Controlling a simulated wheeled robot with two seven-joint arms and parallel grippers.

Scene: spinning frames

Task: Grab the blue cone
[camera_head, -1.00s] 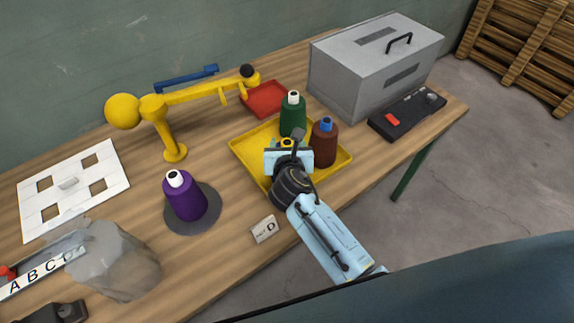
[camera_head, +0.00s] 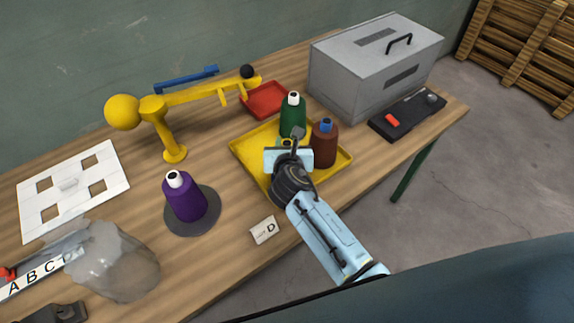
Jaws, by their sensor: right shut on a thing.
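My right gripper (camera_head: 289,160) is over the yellow tray (camera_head: 338,160), shut on a cone. Only the cone's small yellow top (camera_head: 287,142) shows above the gripper; its body is hidden behind the gripper, so its colour is not clear now. A green cone (camera_head: 293,121) with a white top stands just behind the gripper in the tray. A brown cone (camera_head: 325,149) with a blue top stands close to its right. A purple cone (camera_head: 184,201) with a white top stands on a round grey disc (camera_head: 211,221) left of the tray. My left gripper is not in view.
A yellow swing arm (camera_head: 165,130) stands behind the purple cone. A red tray (camera_head: 264,100), a grey metal box (camera_head: 345,85) and a black panel (camera_head: 400,122) are farther back.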

